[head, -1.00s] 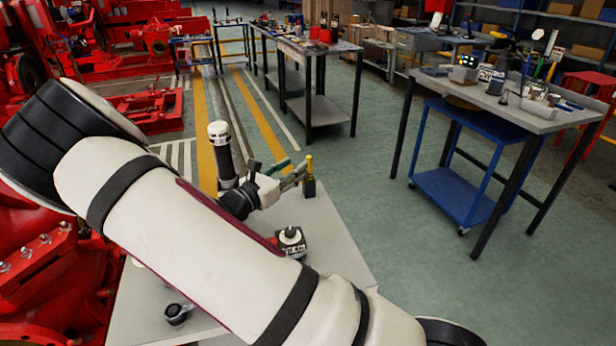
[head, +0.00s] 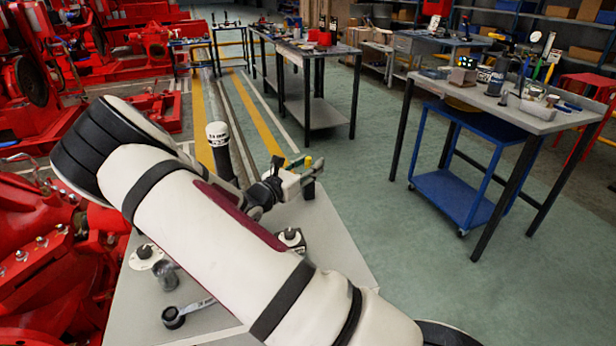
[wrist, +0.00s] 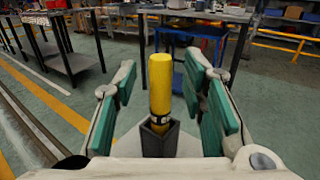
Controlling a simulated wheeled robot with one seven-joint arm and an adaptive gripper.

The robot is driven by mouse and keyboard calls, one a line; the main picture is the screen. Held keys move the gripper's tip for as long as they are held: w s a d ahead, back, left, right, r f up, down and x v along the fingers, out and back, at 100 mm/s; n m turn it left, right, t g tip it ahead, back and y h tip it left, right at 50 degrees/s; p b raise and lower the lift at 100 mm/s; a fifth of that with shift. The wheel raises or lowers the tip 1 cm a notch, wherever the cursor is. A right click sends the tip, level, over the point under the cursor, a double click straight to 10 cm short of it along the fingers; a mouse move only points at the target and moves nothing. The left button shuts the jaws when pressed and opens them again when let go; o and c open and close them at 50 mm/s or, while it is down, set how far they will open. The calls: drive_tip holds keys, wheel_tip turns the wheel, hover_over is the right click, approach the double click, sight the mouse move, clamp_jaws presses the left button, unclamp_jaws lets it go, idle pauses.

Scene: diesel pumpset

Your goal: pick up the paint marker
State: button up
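The paint marker (wrist: 160,85) is a yellow stick standing upright in a small dark square holder (wrist: 159,138) on the grey table. In the head view the marker's yellow top (head: 308,161) shows by the fingertips, and the rest is partly hidden. My gripper (wrist: 160,76) is open, with a green-padded finger on each side of the marker. Gaps show between the marker and both pads in the wrist view. In the head view my gripper (head: 302,166) is at the far end of the table.
The grey table (head: 340,262) also bears a small dark block with a knob (head: 291,237), a round pale base with a black knob (head: 145,254), and a black ring-ended tool (head: 185,312). A workbench with a blue cart (head: 452,195) stands to the right, across open floor.

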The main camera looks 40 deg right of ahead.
clamp_jaws()
wheel_tip(320, 180, up, 10)
drive_tip(key=shift+r+p, duration=0.1)
drive_tip(key=shift+p, duration=0.7)
drive_tip(key=c, duration=0.9)
unclamp_jaws()
clamp_jaws()
drive_tip(key=shift+r+p, duration=0.75)
drive_tip(key=shift+p, duration=0.05)
